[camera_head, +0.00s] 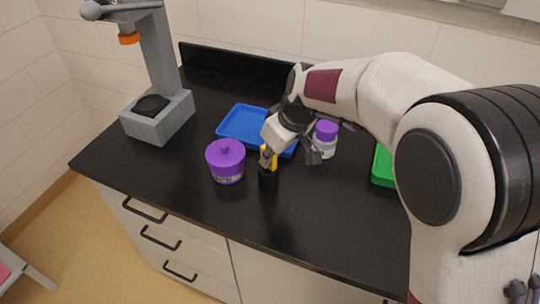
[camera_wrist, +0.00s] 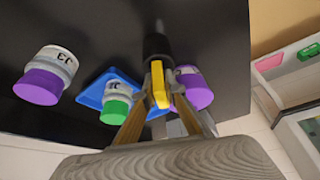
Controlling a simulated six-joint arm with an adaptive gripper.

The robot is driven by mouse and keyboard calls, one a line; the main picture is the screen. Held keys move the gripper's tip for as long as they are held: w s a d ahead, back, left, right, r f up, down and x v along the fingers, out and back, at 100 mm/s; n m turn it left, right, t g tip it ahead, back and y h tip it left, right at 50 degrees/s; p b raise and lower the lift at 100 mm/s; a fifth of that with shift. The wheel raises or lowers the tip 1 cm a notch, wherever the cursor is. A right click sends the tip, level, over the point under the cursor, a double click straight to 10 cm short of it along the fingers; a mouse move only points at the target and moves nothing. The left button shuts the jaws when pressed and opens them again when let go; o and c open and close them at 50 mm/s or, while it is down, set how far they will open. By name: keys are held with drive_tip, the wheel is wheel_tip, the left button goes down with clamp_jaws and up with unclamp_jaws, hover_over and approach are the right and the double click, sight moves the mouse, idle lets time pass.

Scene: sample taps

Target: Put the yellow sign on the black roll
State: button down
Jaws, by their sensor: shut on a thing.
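The yellow sign (camera_head: 269,157) is held upright between the fingers of my gripper (camera_head: 268,152), which is shut on it. In the wrist view the yellow sign (camera_wrist: 159,85) shows between the two fingertips (camera_wrist: 161,97). The black roll (camera_head: 268,179) stands on the black counter directly below the sign. In the wrist view the black roll (camera_wrist: 157,44) lines up with the far end of the sign. I cannot tell whether the sign touches the roll or is just above it. My fingers partly hide the sign in the head view.
A purple pot (camera_head: 227,163) stands close left of the roll. A purple-lidded jar (camera_head: 325,140) is to the right. A blue tray (camera_head: 240,122) lies behind, with a green-lidded jar (camera_wrist: 116,105). A green tray (camera_head: 382,168) is right; a grey device (camera_head: 160,118) stands left. Counter in front is clear.

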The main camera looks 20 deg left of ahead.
drive_tip(key=shift+f, duration=0.1)
drive_tip(key=c, duration=2.1)
unclamp_jaws()
drive_tip(key=v, duration=1.2)
